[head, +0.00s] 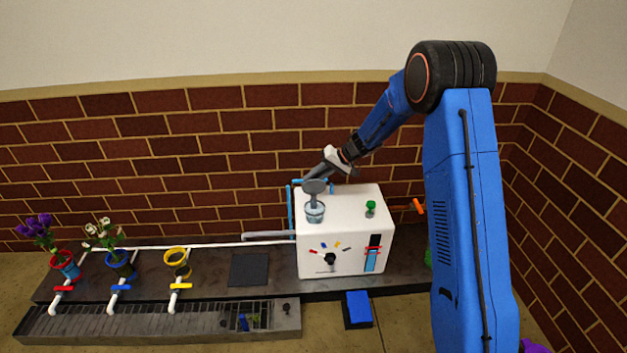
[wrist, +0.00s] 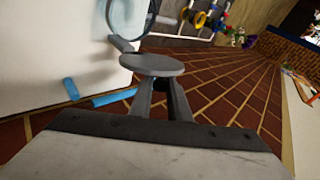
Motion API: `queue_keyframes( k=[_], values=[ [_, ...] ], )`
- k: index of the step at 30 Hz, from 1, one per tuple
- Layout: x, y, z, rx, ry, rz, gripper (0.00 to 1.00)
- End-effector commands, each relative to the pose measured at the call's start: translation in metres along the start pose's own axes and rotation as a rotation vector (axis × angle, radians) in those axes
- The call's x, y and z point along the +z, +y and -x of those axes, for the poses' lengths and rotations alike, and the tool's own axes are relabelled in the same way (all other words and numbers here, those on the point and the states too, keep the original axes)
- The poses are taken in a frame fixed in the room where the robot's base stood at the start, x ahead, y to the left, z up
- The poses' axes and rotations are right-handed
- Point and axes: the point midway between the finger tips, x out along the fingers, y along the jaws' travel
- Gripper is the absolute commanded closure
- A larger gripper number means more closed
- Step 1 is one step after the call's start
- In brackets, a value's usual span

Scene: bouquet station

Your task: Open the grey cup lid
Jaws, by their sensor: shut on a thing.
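The grey cup lid (head: 314,187) is a round disc above the back of a clear glass cup (head: 315,211) on top of the white box (head: 345,205). The lid is tilted up, and the cup's mouth shows below it. My gripper (head: 318,174) reaches down from the upper right and is shut at the lid. In the wrist view the lid (wrist: 151,64) lies at the tips of my gripper's fingers (wrist: 163,88) and hides them. The cup (wrist: 127,17) shows just beyond the lid. The exact contact between fingers and lid is hidden.
The white box has a green knob (head: 370,208), a black dial (head: 330,259) and a blue gauge (head: 372,259). Blue pipes (head: 291,198) run behind it; an orange-handled valve (head: 418,206) is at its right. Red, blue and yellow pots (head: 176,256) stand left. A brick wall is close behind.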

Motion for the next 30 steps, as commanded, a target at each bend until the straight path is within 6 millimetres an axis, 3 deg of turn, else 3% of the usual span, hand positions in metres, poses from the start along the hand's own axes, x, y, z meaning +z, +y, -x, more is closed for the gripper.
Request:
queue_keyframes(
  k=[12,29,30],
  values=[
    [-0.013,0.005,-0.004,0.000,-0.118,-0.119,1.00],
    [-0.014,0.006,-0.006,-0.001,-0.138,-0.139,1.00],
    [-0.014,0.006,-0.006,-0.001,-0.138,-0.139,0.79]
  ],
)
